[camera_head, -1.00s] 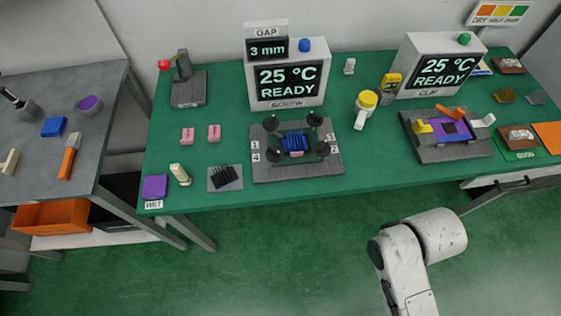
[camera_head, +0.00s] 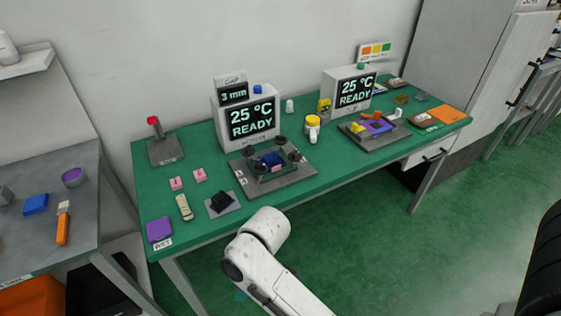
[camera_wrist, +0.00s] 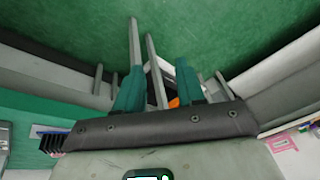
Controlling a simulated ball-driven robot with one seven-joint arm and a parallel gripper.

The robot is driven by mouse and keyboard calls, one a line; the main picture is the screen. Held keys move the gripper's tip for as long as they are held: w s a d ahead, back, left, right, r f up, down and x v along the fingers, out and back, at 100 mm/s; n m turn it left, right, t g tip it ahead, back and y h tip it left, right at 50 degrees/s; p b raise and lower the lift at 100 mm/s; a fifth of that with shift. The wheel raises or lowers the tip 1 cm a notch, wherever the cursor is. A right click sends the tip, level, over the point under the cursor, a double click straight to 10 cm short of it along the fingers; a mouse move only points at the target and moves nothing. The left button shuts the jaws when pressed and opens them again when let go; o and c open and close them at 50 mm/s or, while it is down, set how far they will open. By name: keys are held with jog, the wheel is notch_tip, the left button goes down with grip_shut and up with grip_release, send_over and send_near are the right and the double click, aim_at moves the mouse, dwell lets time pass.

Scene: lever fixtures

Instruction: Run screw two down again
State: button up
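The screw fixture is a grey plate (camera_head: 300,182) with black-knobbed screws at its corners and a blue block (camera_head: 272,159) with a pink piece in the middle. Screw two, by its place from the number labels, is the far right knob (camera_head: 280,141); its height is too small to tell. The screen (camera_head: 252,118) behind it reads 25 °C READY. My gripper (camera_wrist: 158,85) shows two teal fingers set apart with nothing between them, and an orange thing seen beyond. It hangs away from the fixture, facing the green floor, and is out of the head view.
My white arm is in front of the bench's front edge (camera_head: 330,172). A yellow-capped bottle (camera_head: 312,128) stands right of the fixture, and a black-bristled block (camera_head: 221,202) lies to its left. A second fixture (camera_head: 375,132) is farther right.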

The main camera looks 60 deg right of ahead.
jog(key=w+d+r+n+b, duration=0.1)
jog(key=w+d+n+b, duration=0.1)
jog(key=w, duration=0.4)
jog(key=w+d+r+n+b, duration=0.2)
jog(key=w+d+n+b, duration=0.1)
jog(key=w+d, duration=0.3)
jog(key=w+d+r+n+b, duration=0.2)
jog(key=w+d+n, duration=0.2)
jog(key=w+n, duration=0.1)
jog(key=shift+w+r, duration=0.2)
jog(key=shift+w, duration=0.6)
jog(key=d+r+n+b, duration=0.2)
jog(key=d+r+b, duration=0.1)
jog(key=d, duration=0.5)
notch_tip(320, 180, up, 9)
jog(key=n+g+h+b, duration=0.2)
jog(key=n+h+b, duration=0.1)
jog(key=n+b, duration=0.15)
send_over(295, 151)
notch_tip(295, 151, down, 11)
jog(key=shift+r+b, duration=0.15)
jog(key=shift+b, duration=0.15)
jog(key=shift+c, duration=0.3)
grip_shut()
